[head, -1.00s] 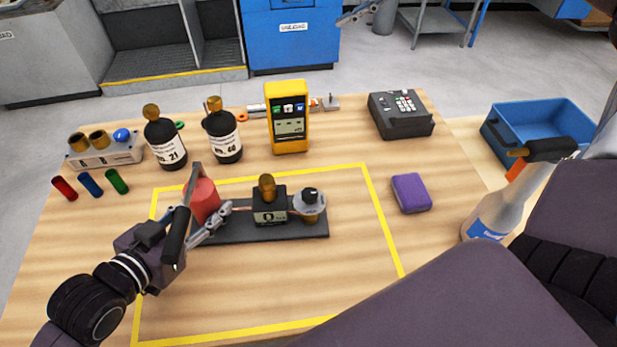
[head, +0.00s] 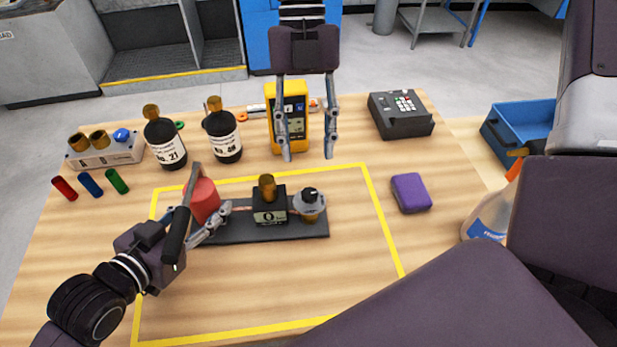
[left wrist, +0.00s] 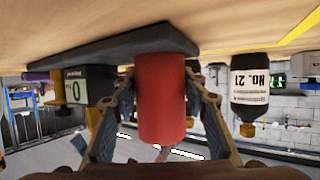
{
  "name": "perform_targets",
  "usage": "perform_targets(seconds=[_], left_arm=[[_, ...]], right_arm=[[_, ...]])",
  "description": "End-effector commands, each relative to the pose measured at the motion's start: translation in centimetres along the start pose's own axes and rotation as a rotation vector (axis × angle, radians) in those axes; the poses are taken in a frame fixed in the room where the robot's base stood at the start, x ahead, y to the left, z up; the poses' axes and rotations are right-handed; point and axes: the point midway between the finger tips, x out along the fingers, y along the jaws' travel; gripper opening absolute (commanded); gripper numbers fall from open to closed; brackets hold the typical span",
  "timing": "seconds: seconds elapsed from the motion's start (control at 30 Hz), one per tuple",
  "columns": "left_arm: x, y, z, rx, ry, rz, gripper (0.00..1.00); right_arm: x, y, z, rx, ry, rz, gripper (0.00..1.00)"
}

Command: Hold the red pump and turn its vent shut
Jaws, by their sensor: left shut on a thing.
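The red pump (head: 205,202), a red cylinder, stands at the left end of a dark base plate (head: 275,230). My left gripper (head: 207,205) is shut on it; the left wrist view shows the fingers on both sides of the red cylinder (left wrist: 161,100). On the same plate are a black block with a brass top (head: 269,206) and a grey round part with a black knob (head: 309,202). I cannot tell which part is the vent. My right gripper (head: 307,156) is open and empty, fingers pointing down, above and behind the plate, in front of the yellow meter.
Two black bottles (head: 164,146) (head: 223,138) stand behind the pump. The yellow meter (head: 298,108) stands at the back. A purple block (head: 411,192) lies right of the plate, and a spray bottle (head: 488,215) is partly hidden by my right arm. Bare table lies in front of the plate.

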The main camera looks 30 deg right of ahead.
Motion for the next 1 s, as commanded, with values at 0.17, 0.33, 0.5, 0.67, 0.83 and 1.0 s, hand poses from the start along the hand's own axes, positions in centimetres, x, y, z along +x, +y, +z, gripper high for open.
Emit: perform_targets(seconds=[0.17, 0.33, 0.5, 0.67, 0.83, 1.0], left_arm=[[0.0, 0.1, 0.2, -0.002, -0.005, 0.002, 0.00], [0.0, 0.1, 0.2, -0.002, -0.005, 0.002, 0.00], [0.0, 0.1, 0.2, -0.001, -0.005, 0.001, 0.00], [0.0, 0.1, 0.2, -0.001, -0.005, 0.001, 0.00], [0.0, 0.1, 0.2, -0.001, -0.005, 0.001, 0.00], [0.0, 0.1, 0.2, 0.000, -0.005, 0.001, 0.00]], right_arm=[[3.7, 0.0, -0.1, -0.001, 0.004, -0.001, 0.39], [6.1, 0.0, 0.0, 0.000, 0.003, 0.001, 0.39], [7.2, 0.0, 0.0, 0.000, 0.000, 0.003, 0.39], [7.4, 0.1, 0.0, 0.000, 0.000, 0.003, 0.39], [7.3, 0.1, 0.0, 0.000, 0.000, 0.003, 0.35], [7.3, 0.1, 0.0, 0.000, 0.000, 0.003, 0.16]])
